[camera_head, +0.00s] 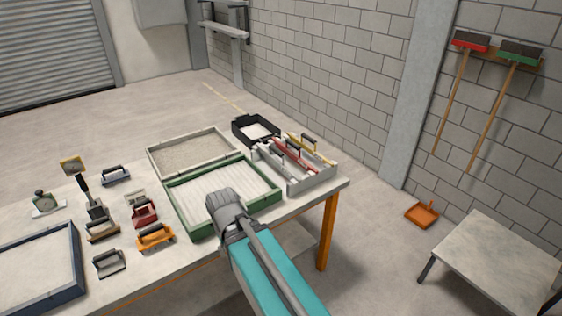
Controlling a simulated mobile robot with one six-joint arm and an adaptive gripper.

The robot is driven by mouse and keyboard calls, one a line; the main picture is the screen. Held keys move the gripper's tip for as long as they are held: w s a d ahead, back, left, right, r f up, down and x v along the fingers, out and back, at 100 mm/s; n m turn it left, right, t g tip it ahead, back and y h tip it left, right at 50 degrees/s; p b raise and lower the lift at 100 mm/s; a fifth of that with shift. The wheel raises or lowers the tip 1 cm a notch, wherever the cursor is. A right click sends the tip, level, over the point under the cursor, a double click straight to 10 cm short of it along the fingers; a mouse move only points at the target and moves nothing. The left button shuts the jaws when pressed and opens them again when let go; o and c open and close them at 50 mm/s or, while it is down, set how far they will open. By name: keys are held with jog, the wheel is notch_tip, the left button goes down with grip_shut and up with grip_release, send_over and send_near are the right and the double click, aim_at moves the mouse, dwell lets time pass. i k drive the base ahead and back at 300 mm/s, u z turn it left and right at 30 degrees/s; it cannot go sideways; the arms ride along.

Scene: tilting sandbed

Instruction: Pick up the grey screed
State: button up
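A grey wooden-box-like rack (318,183) stands at the right end of the table and holds long bars with dark handles. One bar is red (293,155) and one is yellow (312,148). A grey bar (276,158) lies at the rack's left side; it looks like the grey screed, though its edges blend with the rack. My gripper (222,197) is over the near part of the green-framed tray, left of the rack and apart from it. Its fingertips are small and partly turned away, so I cannot tell its opening. I see nothing held in it.
The green-framed tray (180,216) holds ridged pale sand. Behind it are a pale-framed sand tray (150,160) and a black tray (241,135). Several small handled tools, including an orange one (155,237), stand left. A low table (500,258) is at right.

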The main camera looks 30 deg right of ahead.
aim_at(294, 179)
jog(key=u, duration=0.1)
jog(key=i, duration=0.95)
jog(key=z, duration=0.1)
